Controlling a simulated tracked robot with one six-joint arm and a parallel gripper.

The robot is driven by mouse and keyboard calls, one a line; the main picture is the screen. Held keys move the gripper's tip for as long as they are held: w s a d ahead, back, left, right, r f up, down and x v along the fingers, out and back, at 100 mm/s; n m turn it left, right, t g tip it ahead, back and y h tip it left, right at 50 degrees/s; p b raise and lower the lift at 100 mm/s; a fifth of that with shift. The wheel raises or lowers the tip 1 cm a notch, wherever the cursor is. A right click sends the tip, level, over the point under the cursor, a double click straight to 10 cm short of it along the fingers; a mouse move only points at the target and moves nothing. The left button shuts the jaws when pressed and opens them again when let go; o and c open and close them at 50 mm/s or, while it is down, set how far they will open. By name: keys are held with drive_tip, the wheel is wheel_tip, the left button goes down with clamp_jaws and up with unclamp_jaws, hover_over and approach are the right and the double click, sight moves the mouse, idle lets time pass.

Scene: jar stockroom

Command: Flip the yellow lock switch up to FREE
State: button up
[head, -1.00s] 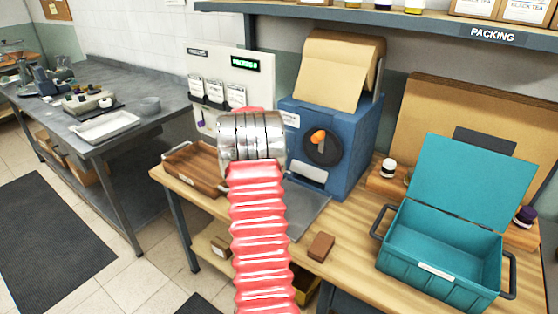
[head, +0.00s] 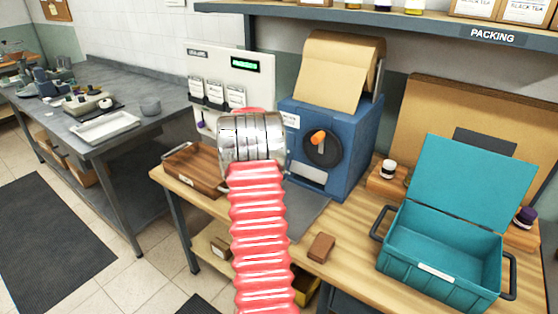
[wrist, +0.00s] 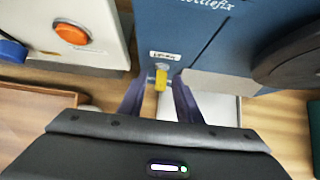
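The yellow lock switch (wrist: 161,80) is a small yellow lever on the front of the blue machine (wrist: 205,45), just under a small white label (wrist: 164,56). Whether it is up or down is hard to tell from this angle. My gripper (wrist: 158,92) is open in the wrist view, with one dark finger on each side of the switch and gaps visible between. In the head view the blue machine (head: 345,110) stands on the wooden bench, and my red arm hides the gripper and the switch.
An orange button (wrist: 72,34) sits on a white panel left of the switch. A black dial (head: 323,147) with an orange knob is on the machine's front. A wooden tray (head: 195,170), a brown block (head: 321,247) and an open teal box (head: 440,250) are on the bench.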

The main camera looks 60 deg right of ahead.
drive_tip(key=shift+r, duration=0.1)
drive_tip(key=v, duration=1.3)
drive_tip(key=shift+a, duration=0.35)
drive_tip(key=shift+r, duration=0.1)
